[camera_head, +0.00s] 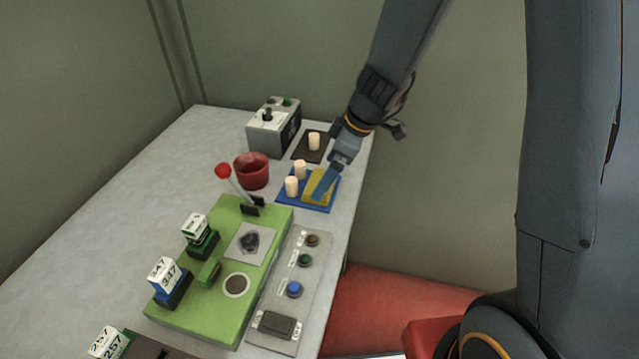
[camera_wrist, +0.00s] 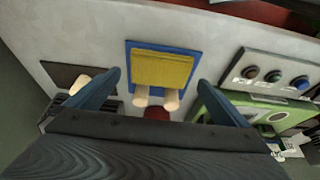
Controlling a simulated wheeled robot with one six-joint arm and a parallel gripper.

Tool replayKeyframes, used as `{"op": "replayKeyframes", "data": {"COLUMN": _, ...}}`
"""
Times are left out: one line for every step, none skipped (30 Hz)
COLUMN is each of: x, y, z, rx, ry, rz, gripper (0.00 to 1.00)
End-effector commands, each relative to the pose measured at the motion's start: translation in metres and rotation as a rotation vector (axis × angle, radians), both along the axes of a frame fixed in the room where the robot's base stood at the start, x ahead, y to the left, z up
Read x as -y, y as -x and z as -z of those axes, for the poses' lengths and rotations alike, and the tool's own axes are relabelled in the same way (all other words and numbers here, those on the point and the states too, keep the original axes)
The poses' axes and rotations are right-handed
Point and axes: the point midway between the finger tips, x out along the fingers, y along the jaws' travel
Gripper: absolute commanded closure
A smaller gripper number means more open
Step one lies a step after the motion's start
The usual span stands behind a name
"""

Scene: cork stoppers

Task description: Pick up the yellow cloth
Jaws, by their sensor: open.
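The yellow cloth (camera_head: 316,187) lies on a blue mat (camera_head: 317,208) near the table's right edge. In the wrist view the cloth (camera_wrist: 161,69) shows as a flat yellow rectangle on the blue mat (camera_wrist: 161,43). Two cork stoppers (camera_head: 292,186) stand at the left part of the mat, close beside the cloth. My gripper (camera_head: 326,186) is over the cloth in the head view and covers part of it. In the wrist view my gripper (camera_wrist: 157,80) is open, with one finger on each side of the cloth and nothing between them gripped. I cannot tell its height above the cloth.
A red pot (camera_head: 251,171) stands left of the mat. A grey box (camera_head: 274,128) and a dark mat (camera_head: 304,155) with one stopper (camera_head: 314,140) are behind. A green panel (camera_head: 228,262) with a red-knobbed lever (camera_head: 223,171) stands in front. The table's left part (camera_head: 100,210) is clear.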

Motion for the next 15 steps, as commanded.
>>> {"op": "replayKeyframes", "data": {"x": -0.003, "y": 0.000, "z": 0.005, "rx": -0.005, "ry": -0.001, "rz": 0.000, "gripper": 0.00}}
{"op": "replayKeyframes", "data": {"x": -0.004, "y": 0.000, "z": 0.008, "rx": -0.004, "ry": 0.000, "rz": -0.001, "gripper": 0.00}}
{"op": "replayKeyframes", "data": {"x": -0.006, "y": -0.001, "z": 0.012, "rx": -0.005, "ry": 0.000, "rz": -0.001, "gripper": 0.00}}
{"op": "replayKeyframes", "data": {"x": -0.007, "y": -0.001, "z": 0.016, "rx": -0.004, "ry": 0.000, "rz": -0.002, "gripper": 0.00}}
{"op": "replayKeyframes", "data": {"x": -0.009, "y": -0.002, "z": 0.019, "rx": -0.003, "ry": 0.000, "rz": 0.000, "gripper": 0.00}}
{"op": "replayKeyframes", "data": {"x": -0.011, "y": -0.002, "z": 0.022, "rx": -0.003, "ry": 0.000, "rz": -0.003, "gripper": 0.00}}
{"op": "replayKeyframes", "data": {"x": -0.012, "y": -0.003, "z": 0.024, "rx": -0.003, "ry": -0.001, "rz": -0.002, "gripper": 0.00}}
{"op": "replayKeyframes", "data": {"x": -0.013, "y": -0.003, "z": 0.026, "rx": -0.002, "ry": -0.001, "rz": -0.002, "gripper": 0.00}}
{"op": "replayKeyframes", "data": {"x": -0.013, "y": -0.004, "z": 0.027, "rx": -0.002, "ry": -0.001, "rz": -0.003, "gripper": 0.00}}
{"op": "replayKeyframes", "data": {"x": -0.013, "y": -0.004, "z": 0.028, "rx": -0.001, "ry": 0.000, "rz": -0.003, "gripper": 0.00}}
{"op": "replayKeyframes", "data": {"x": -0.014, "y": -0.004, "z": 0.029, "rx": -0.001, "ry": 0.000, "rz": -0.003, "gripper": 0.00}}
{"op": "replayKeyframes", "data": {"x": -0.014, "y": -0.004, "z": 0.029, "rx": 0.000, "ry": 0.000, "rz": -0.002, "gripper": 0.00}}
{"op": "replayKeyframes", "data": {"x": -0.014, "y": -0.004, "z": 0.030, "rx": -0.001, "ry": 0.000, "rz": -0.001, "gripper": 0.00}}
{"op": "replayKeyframes", "data": {"x": -0.014, "y": -0.004, "z": 0.030, "rx": -0.001, "ry": 0.000, "rz": -0.001, "gripper": 0.00}}
{"op": "replayKeyframes", "data": {"x": -0.014, "y": -0.004, "z": 0.030, "rx": -0.001, "ry": 0.000, "rz": -0.001, "gripper": 0.00}}
